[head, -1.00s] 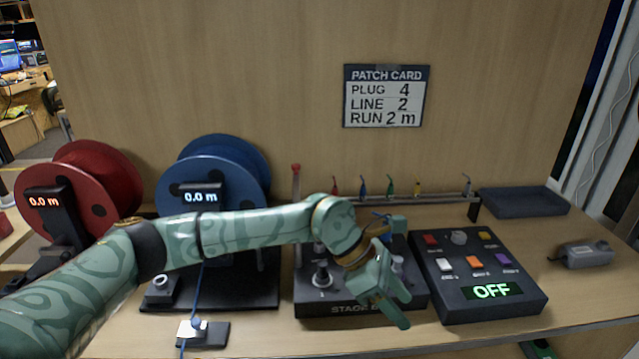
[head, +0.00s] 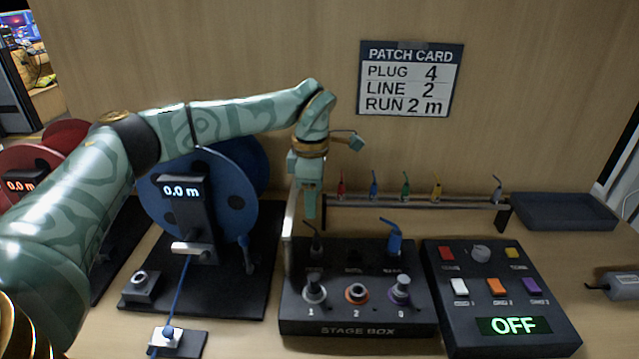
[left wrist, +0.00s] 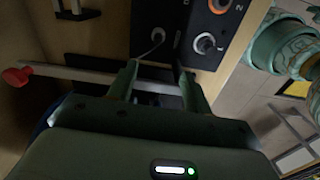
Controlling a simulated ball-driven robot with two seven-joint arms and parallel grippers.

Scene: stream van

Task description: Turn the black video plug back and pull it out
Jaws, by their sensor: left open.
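The stage box (head: 357,331) stands on the table in the middle of the head view. The black video plug (head: 316,242) sits upright in the back left socket of the stage box, its thin tail leaning left. In the left wrist view the black plug (left wrist: 154,44) shows just beyond the fingertips. My left gripper (head: 309,212) points down above the black plug, open and empty. In the left wrist view its two fingers (left wrist: 160,74) are spread, with the plug apart from them. My right gripper is out of view.
A pale upright post (head: 289,225) stands close left of the gripper. A blue plug (head: 394,238) stands in the back right socket. Behind is a rack rail (head: 420,204) with coloured plugs. A control panel (head: 460,290) reading OFF is at right, the blue reel (head: 225,195) at left.

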